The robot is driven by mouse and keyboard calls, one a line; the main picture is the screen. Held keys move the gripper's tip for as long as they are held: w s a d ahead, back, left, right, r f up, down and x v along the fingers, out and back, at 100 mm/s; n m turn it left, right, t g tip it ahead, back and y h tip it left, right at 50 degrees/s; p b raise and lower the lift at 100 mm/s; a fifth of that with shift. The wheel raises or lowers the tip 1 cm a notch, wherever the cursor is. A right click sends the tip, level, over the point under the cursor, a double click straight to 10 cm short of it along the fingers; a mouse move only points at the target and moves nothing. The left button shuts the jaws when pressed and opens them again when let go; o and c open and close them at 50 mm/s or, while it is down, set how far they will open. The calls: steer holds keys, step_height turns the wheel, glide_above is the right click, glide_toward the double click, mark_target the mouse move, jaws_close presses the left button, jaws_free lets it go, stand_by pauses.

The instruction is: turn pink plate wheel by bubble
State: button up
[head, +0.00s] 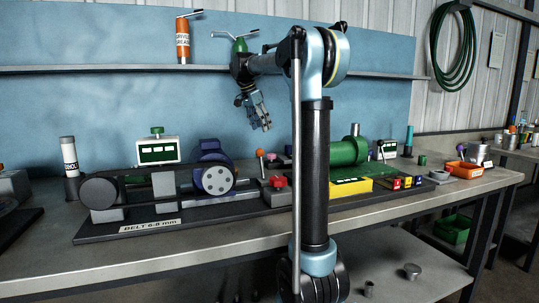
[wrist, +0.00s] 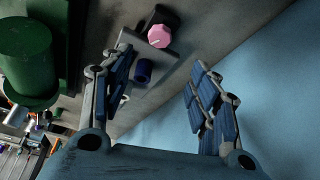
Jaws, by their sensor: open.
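A pink wheel (wrist: 159,37) with a small pale mark on its face sits on a grey plate (wrist: 143,50) at the top middle of the wrist view. No bubble can be made out. My gripper (head: 260,118) hangs above the bench, in front of the blue wall panel, with its fingers pointing down. In the wrist view my gripper (wrist: 160,62) is open and empty. Its two blue-padded fingers stand wide apart, and the wheel shows beyond their tips, apart from them.
A dark blue cylinder (wrist: 144,71) stands beside the plate, close to the left finger. A large green cylinder (wrist: 26,55) is at the wrist view's left. On the bench, a belt machine with a blue motor (head: 212,168) stands left of my arm. A shelf (head: 110,69) runs behind.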

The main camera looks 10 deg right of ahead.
mark_target(271, 156)
steer(key=x, duration=1.4)
steer(key=shift+f, duration=0.2)
steer(key=shift+s, duration=0.1)
steer(key=c, duration=1.1)
steer(key=shift+o, duration=0.2)
steer(key=shift+a, duration=0.2)
steer(key=shift+d, duration=0.1)
